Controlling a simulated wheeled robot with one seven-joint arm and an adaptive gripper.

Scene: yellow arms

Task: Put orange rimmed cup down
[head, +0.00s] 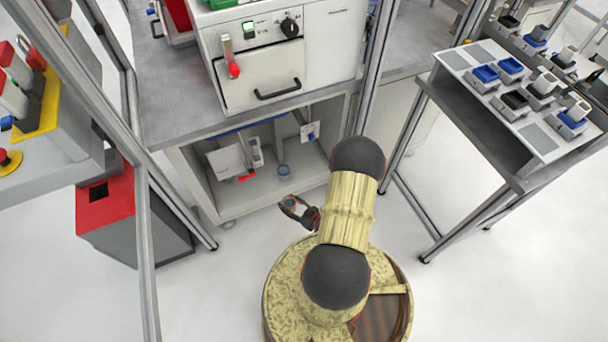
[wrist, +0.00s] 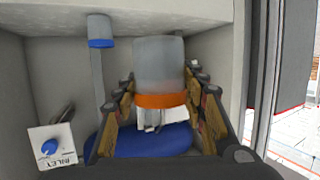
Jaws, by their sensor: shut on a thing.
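The orange rimmed cup (wrist: 160,68) is grey with an orange band and sits between the fingers in the wrist view. My gripper (wrist: 163,88) is shut on it, one finger on each side. In the head view my gripper (head: 297,208) is small, in front of the open cabinet (head: 236,208) under the workbench. The held cup shows there only as a small grey patch. A blue rimmed cup (wrist: 100,30) stands inside the cabinet, apart from the held cup; it also shows in the head view (head: 284,171).
A blue oval thing (wrist: 150,138) lies behind my fingers. A red-topped bin (head: 105,200) stands left; a table with trays (head: 500,125) stands right.

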